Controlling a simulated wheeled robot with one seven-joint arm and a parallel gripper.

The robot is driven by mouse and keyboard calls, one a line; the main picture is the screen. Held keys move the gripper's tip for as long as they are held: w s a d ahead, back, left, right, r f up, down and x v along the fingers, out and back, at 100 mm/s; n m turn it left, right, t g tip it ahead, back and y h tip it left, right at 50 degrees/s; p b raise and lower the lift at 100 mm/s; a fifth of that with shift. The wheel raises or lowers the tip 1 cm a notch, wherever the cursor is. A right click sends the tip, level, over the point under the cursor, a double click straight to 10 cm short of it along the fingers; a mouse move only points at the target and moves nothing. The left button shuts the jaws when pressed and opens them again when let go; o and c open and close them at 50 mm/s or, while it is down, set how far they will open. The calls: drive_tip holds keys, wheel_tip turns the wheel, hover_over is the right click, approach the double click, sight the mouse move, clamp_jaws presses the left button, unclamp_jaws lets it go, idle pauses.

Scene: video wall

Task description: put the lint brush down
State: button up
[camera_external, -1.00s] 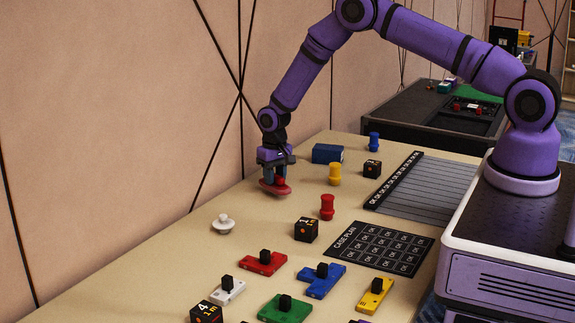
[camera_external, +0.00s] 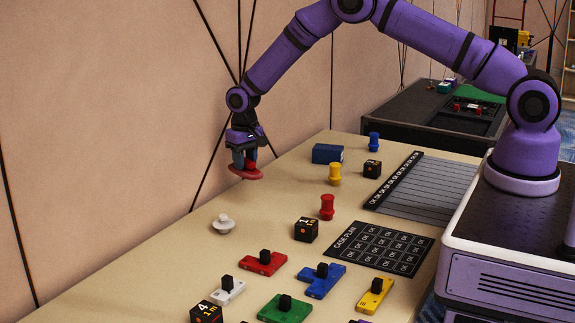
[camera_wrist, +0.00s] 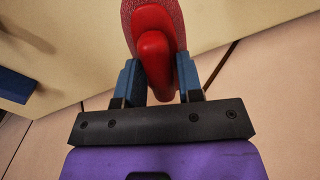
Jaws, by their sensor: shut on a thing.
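The lint brush (camera_external: 246,174) is red with a flat oval pad and a raised handle. My gripper (camera_external: 244,160) is shut on its handle and holds it pad down, near the table's far left edge beside the wall. In the wrist view the brush (camera_wrist: 154,52) sits between the two blue fingers of my gripper (camera_wrist: 160,82), its pad stretching out past the fingertips. The brush appears to be above the wooden table (camera_external: 180,262); the exact gap is hard to tell.
A white knobbed piece (camera_external: 223,224) stands in front of the brush. A blue box (camera_external: 327,153), a yellow peg (camera_external: 334,174) and a red peg (camera_external: 327,207) stand to the right. Several coloured blocks with black knobs lie nearer. The table's left side is mostly bare.

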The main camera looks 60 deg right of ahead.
drive_tip(key=s+a+n, duration=0.1)
drive_tip(key=s+a, duration=0.1)
drive_tip(key=a, duration=1.9)
drive_tip(key=s+a+n, duration=0.2)
drive_tip(key=a, duration=1.9)
drive_tip(key=shift+a+f+n, duration=0.2)
drive_tip(key=shift+n, duration=0.1)
drive_tip(key=shift+w+f, duration=0.1)
drive_tip(key=shift+f, duration=4.45)
drive_tip(key=shift+f, duration=0.15)
drive_tip(key=o, duration=0.9)
drive_tip(key=shift+o, duration=0.2)
